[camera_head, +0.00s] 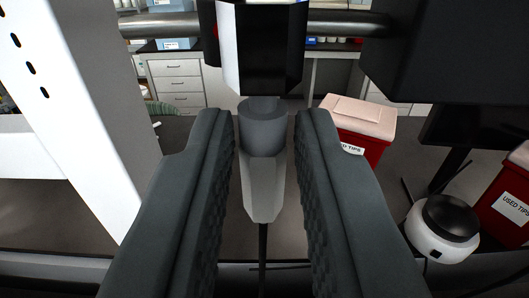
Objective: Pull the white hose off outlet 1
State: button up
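My gripper (265,128) is open, with one dark ribbed finger on each side of a grey fitting. The fitting hangs under a black-and-white housing (260,45). Its upper part is a grey cylinder (264,128), and below it is a paler, tapered piece (264,188). This pale piece may be the end of the white hose, but I cannot tell for sure. A narrow gap shows between each finger and the fitting. A thin dark line runs down below it. No outlet number is readable.
A white perforated panel (85,105) stands close on the left, and a large black body (445,50) hangs at upper right. Red bins (362,130) marked "USED TIPS" and a round white device with a black top (442,235) are at right. White drawers (178,85) stand behind.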

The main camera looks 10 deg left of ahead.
aim_at(264, 213)
grip_shut()
jog(key=shift+c, duration=1)
grip_release()
grip_shut()
jog(key=shift+f, duration=0.1)
jog(key=shift+w+f, duration=0.15)
jog(key=shift+f, duration=1.55)
